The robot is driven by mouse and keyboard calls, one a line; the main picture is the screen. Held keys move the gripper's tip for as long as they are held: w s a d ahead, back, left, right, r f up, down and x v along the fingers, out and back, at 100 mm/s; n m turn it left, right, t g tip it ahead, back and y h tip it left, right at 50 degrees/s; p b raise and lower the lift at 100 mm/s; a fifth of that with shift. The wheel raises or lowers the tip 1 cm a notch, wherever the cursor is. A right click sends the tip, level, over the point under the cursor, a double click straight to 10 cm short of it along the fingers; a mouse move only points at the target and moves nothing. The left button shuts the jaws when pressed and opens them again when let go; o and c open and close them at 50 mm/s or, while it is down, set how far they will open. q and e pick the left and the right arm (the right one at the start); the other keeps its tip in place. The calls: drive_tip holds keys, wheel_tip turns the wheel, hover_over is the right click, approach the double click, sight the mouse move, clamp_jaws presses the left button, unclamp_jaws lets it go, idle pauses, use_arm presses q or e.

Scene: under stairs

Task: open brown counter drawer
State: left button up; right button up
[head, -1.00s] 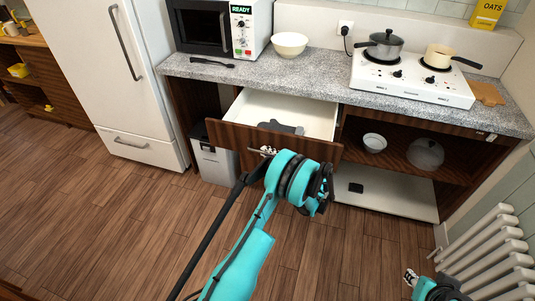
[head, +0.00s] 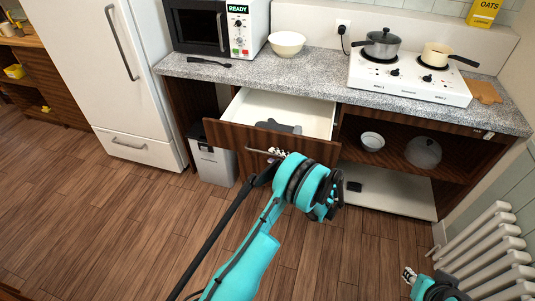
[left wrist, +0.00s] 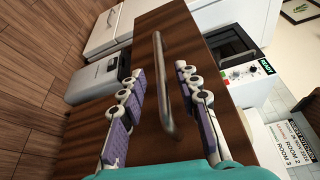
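The brown counter drawer (head: 270,139) stands pulled out below the grey speckled counter, its white inside showing with a dark grey item (head: 279,126) in it. Its metal bar handle (left wrist: 166,85) runs across the front, and part of it shows in the head view (head: 262,152). My left gripper (head: 280,154) is at the drawer front by the handle. In the left wrist view its two purple-padded fingers (left wrist: 158,75) are spread on either side of the handle, with gaps to it. My right gripper (head: 408,275) shows only partly at the lower right.
A grey bin (head: 212,162) stands left of the drawer, beside the white fridge (head: 95,70). Open shelves with a bowl (head: 372,141) are to the right. A white radiator (head: 485,250) is at the far right. The wooden floor before the drawer is clear.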

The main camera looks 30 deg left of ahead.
use_arm(q)
drive_tip(key=s+d, duration=0.1)
drive_tip(key=d, duration=0.6)
drive_tip(key=shift+r, duration=0.25)
drive_tip(key=s+a+r+t+h, duration=0.1)
drive_tip(key=s+r+h, duration=0.6)
drive_tip(key=r, duration=0.4)
drive_tip(key=s+d+r+n+t+h, duration=0.1)
drive_tip(key=s+d+h, duration=0.4)
drive_tip(key=s, duration=0.5)
drive_tip(key=s+d+r+n+t+h, duration=0.1)
drive_tip(key=s+d+h, duration=0.4)
drive_tip(key=s, duration=0.5)
drive_tip(key=shift+d+n+t, duration=0.2)
drive_tip(key=shift+n+t, duration=0.6)
drive_tip(key=shift+n, duration=0.1)
